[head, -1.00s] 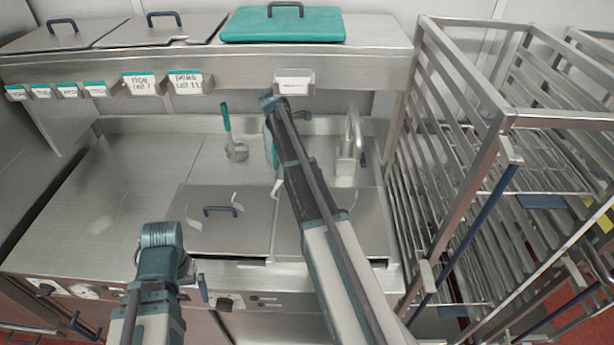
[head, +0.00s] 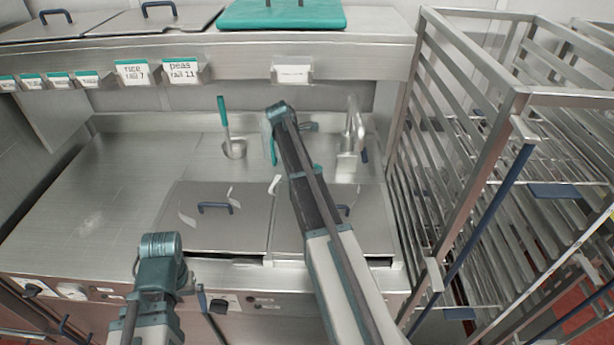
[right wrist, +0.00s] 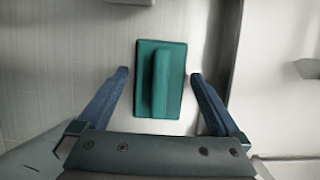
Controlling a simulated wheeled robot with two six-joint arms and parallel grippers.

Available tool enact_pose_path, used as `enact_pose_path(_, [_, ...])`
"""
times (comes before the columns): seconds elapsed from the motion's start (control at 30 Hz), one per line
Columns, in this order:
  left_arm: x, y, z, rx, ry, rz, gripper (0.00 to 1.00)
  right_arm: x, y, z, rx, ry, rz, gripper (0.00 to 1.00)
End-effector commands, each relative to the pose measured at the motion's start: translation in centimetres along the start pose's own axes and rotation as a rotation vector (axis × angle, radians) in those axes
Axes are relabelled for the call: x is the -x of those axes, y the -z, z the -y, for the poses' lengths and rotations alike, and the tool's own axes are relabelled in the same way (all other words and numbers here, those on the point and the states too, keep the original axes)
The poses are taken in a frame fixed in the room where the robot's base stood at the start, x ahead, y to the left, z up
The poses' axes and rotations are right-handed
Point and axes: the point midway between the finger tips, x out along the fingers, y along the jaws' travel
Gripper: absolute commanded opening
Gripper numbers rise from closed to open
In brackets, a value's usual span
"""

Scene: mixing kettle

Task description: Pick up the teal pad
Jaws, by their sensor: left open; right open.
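The teal pad (right wrist: 174,90) is a flat rectangle with a raised teal handle bar along its middle. In the right wrist view it lies on a pale metal surface, between and beyond the fingers of my right gripper (right wrist: 160,75). The gripper is open and both fingers are apart from the pad. In the head view my right arm covers most of that spot, and only bits of teal show beside the wrist. My left gripper (head: 203,298) is at the counter's front edge, away from the pad; its fingers are mostly hidden.
A teal-handled ladle (head: 225,125) stands left of my right wrist, and a metal dispenser (head: 351,140) right of it. Lidded wells (head: 215,232) lie in front. A shelf with labels (head: 292,73) and a teal board (head: 280,14) is above. A wire rack (head: 470,150) stands right.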

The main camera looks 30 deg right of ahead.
Motion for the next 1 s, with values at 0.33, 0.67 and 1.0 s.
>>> enact_pose_path(0.33, [0.1,0.0,0.0,0.0,0.0,0.0,1.0,0.1,0.0,0.0,0.0,0.0,0.0,0.51])
enact_pose_path(0.67, [0.1,0.0,0.0,0.0,0.0,0.0,1.0,0.1,0.0,0.0,0.0,0.0,0.0,0.31])
enact_pose_path(1.0, [2.4,-0.1,0.2,0.0,0.0,0.0,1.0,2.2,-0.9,0.0,0.0,0.0,0.0,0.31])
